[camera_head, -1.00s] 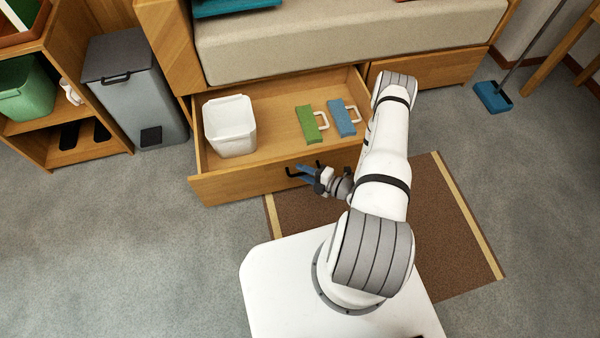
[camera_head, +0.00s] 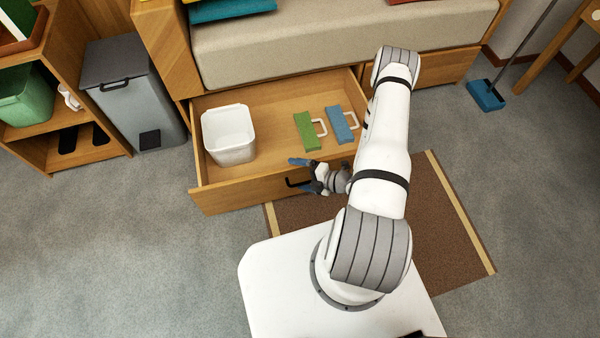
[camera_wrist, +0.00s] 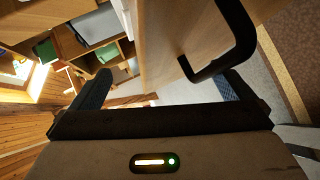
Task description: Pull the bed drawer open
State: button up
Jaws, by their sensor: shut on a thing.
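The bed drawer (camera_head: 240,196) stands pulled out from under the bed, its wooden front facing me. Its dark bar handle (camera_head: 297,183) is on the front; in the wrist view the handle (camera_wrist: 238,45) shows near the right finger. My gripper (camera_head: 305,174) is at the drawer front, beside the handle. One finger reaches above the drawer's front edge in the head view. The other is hard to make out there. Whether a finger touches the handle is unclear.
Inside the drawer are a white bin (camera_head: 229,136), a green handled item (camera_head: 306,131) and a blue one (camera_head: 341,125). A grey pedal bin (camera_head: 140,100) and a wooden shelf (camera_head: 90,152) stand left. A brown mat (camera_head: 430,225) lies right. Floor at left is clear.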

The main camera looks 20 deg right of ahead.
jog(key=shift+s+d+r, duration=0.1)
jog(key=shift+d+r, duration=0.05)
jog(key=shift+r, duration=0.6)
jog(key=shift+s+d, duration=0.3)
jog(key=shift+d, duration=0.05)
jog(key=shift+s+d, duration=0.4)
jog(key=shift+s, duration=0.05)
jog(key=c, duration=1.1)
jog(key=s+d, duration=0.4)
jog(key=s, duration=0.1)
jog(key=shift+d+r, duration=0.25)
